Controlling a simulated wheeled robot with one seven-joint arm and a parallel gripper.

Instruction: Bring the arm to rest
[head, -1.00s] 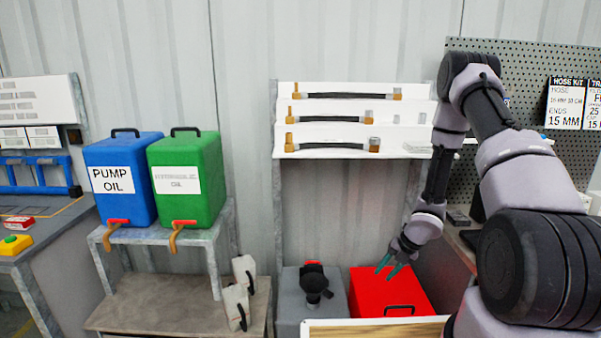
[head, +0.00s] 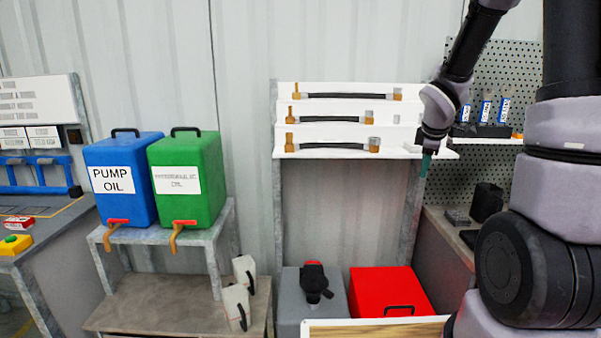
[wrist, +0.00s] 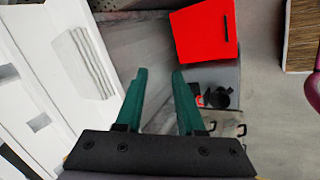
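My gripper (head: 424,164) hangs pointing down at the right end of the white hose shelf (head: 340,152) in the head view. In the wrist view its two green fingers (wrist: 158,88) are spread apart with nothing between them. My arm is raised and bent at the right of the head view. The gripper is above and behind the red box (head: 390,291), apart from it; the box also shows in the wrist view (wrist: 204,44).
Three hoses lie on the stepped shelf. A grey container (head: 295,300) with a black fitting (head: 315,283) stands beside the red box. A pegboard (head: 490,75) and small shelf with blue-labelled items (head: 487,110) are at right. Blue (head: 122,180) and green (head: 187,178) oil containers stand left.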

